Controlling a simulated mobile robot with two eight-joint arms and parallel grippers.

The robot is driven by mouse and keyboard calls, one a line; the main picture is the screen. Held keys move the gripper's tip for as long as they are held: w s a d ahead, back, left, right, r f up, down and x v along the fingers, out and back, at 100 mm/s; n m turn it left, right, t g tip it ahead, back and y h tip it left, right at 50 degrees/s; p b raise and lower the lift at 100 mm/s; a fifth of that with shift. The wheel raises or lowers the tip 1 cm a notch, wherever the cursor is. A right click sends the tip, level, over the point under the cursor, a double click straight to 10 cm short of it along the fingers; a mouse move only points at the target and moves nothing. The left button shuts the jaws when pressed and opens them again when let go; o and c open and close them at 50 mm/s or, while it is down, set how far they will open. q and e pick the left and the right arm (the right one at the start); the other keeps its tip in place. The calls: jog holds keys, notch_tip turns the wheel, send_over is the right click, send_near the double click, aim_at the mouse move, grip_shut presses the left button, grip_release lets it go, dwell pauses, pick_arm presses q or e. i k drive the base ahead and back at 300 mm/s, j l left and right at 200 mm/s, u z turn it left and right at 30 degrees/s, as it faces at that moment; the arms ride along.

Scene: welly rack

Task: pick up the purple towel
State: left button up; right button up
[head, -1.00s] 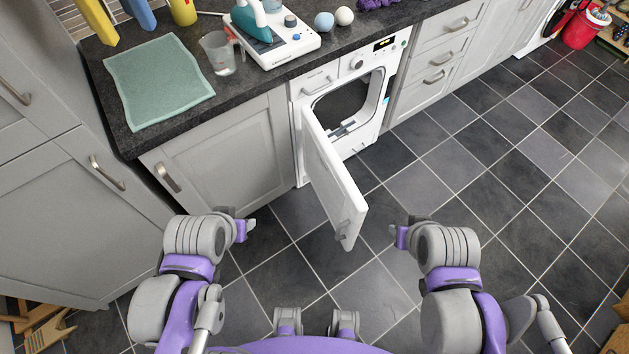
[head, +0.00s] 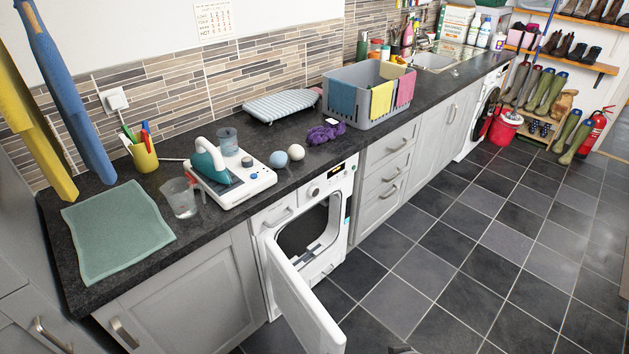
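A crumpled purple bundle (head: 326,132) with a small white tag lies on the dark worktop, right of two balls; I cannot tell whether it is a towel or yarn. A pink-magenta cloth (head: 405,88) hangs over the right end of the grey basket, beside yellow and blue cloths. A small grey piece at the bottom edge, probably my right gripper (head: 403,350), barely shows; its fingers cannot be made out. My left gripper is out of view.
The dryer door (head: 305,312) stands open below the worktop. An iron (head: 208,160) on a white station, a jug (head: 181,198) and a green towel (head: 115,230) occupy the left worktop. A small ironing board (head: 283,105) lies behind the bundle.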

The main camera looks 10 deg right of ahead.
aim_at(320, 135)
jog(key=i+l+u, duration=0.1)
jog(key=u, duration=0.8)
jog(key=l+u, duration=0.8)
jog(key=l, duration=0.25)
